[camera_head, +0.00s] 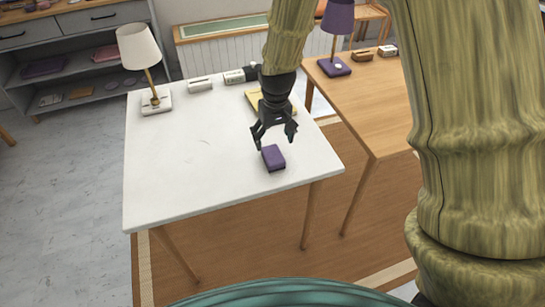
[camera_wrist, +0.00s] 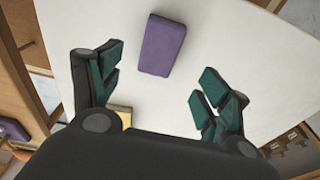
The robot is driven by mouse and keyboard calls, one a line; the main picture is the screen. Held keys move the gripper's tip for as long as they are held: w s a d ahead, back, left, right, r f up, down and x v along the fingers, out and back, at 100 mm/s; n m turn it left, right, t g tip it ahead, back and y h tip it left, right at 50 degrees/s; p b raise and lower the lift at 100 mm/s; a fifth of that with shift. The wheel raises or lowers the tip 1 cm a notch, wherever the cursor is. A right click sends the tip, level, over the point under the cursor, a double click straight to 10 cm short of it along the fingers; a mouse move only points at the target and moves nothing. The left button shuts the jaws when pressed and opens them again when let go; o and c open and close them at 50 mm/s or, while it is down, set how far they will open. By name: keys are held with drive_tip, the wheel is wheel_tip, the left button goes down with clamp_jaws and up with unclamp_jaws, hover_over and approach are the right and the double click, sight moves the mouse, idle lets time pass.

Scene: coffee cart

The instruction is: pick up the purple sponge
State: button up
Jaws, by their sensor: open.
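The purple sponge (camera_head: 273,158) lies on the white table (camera_head: 190,170), near its right front edge. In the wrist view the purple sponge (camera_wrist: 162,45) lies flat beyond the fingertips, roughly midway between them. My gripper (camera_head: 273,146) is open and empty, just above and behind the sponge in the head view. In the wrist view my gripper (camera_wrist: 155,80) shows its two green-padded fingers spread wide. I cannot tell the exact height of the fingertips above the table.
A white lamp (camera_head: 140,50) stands at the table's back left. A yellow object (camera_head: 254,99) lies behind my gripper, partly hidden. A wooden table (camera_head: 385,110) with a purple lamp (camera_head: 337,30) is at right. The table's left and front are clear.

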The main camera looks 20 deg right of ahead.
sight(273, 154)
drive_tip(key=f, duration=0.3)
drive_tip(key=shift+w, duration=0.2)
drive_tip(key=shift+w+d+f+p, duration=0.1)
drive_tip(key=shift+f+p, duration=0.45)
drive_tip(key=shift+f, duration=2.35)
drive_tip(key=shift+c, duration=0.4)
drive_tip(key=c, duration=0.9)
drive_tip(key=shift+r, duration=0.85)
wheel_tip(273, 154, up, 2)
drive_tip(key=shift+b, duration=0.45)
drive_tip(key=s+a, duration=0.2)
drive_tip(key=s, duration=0.2)
drive_tip(key=s+a+r+b, duration=0.1)
drive_tip(key=s+a, duration=0.2)
drive_tip(key=s, duration=0.2)
drive_tip(key=s+a+b, duration=0.1)
drive_tip(key=s+a, duration=0.2)
drive_tip(key=s, duration=0.1)
drive_tip(key=shift+s+a+r, duration=0.15)
drive_tip(key=shift+s+r, duration=0.05)
drive_tip(key=shift+s, duration=0.15)
